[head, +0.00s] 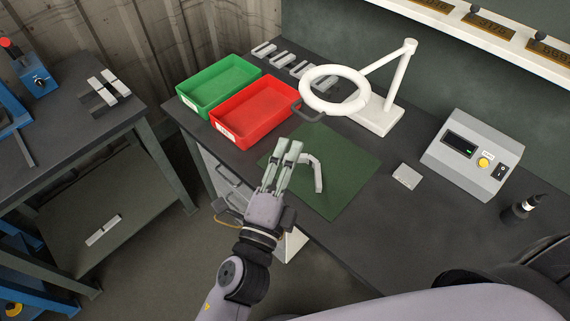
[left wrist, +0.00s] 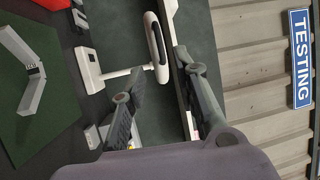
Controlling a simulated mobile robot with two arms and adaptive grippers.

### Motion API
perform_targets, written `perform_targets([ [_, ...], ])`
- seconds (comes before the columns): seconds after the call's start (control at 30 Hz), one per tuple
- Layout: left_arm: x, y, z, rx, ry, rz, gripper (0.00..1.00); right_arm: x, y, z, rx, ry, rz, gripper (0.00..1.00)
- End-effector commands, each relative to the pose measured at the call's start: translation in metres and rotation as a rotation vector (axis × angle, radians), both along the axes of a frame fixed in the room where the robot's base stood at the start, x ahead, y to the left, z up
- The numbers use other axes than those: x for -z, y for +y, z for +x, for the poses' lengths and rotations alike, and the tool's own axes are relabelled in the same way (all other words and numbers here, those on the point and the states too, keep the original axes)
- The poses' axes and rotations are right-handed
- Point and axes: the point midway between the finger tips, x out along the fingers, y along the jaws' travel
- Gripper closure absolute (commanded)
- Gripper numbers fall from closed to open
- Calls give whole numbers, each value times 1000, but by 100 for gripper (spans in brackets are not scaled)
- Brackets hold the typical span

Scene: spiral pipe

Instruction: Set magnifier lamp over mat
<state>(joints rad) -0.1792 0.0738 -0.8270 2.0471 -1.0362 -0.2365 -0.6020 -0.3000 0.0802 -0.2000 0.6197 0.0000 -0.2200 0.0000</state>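The white magnifier lamp (head: 336,91) has a ring head on a jointed arm. Its base stands on the bench behind the mat. A dark handle (head: 299,113) sticks out from the ring's near left side. In the picture the ring is beyond the far edge of the green mat (head: 345,190), beside the red bin. The lamp also shows in the left wrist view (left wrist: 156,47). My left gripper (head: 289,146) is above the mat's left part, short of the lamp, with its fingers apart and nothing between them. My right gripper does not show.
A bent pale pipe piece (head: 317,172) lies on the mat. A red bin (head: 253,112) and green bin (head: 219,84) stand at the back left. A small grey block (head: 406,177) and a control box (head: 472,153) are to the right.

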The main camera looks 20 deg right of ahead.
Motion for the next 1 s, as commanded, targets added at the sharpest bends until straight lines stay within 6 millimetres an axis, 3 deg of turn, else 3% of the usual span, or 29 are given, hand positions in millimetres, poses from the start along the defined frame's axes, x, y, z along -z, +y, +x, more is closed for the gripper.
perform_targets([
  [0.27,3,11,-16,0,1,0,72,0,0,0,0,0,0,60],
  [0.83,5,12,-16,0,5,1,72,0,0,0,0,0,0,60],
  [0.93,24,13,-11,-2,48,2,72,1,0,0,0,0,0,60],
  [1.0,55,15,-5,-8,117,2,72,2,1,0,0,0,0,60],
])
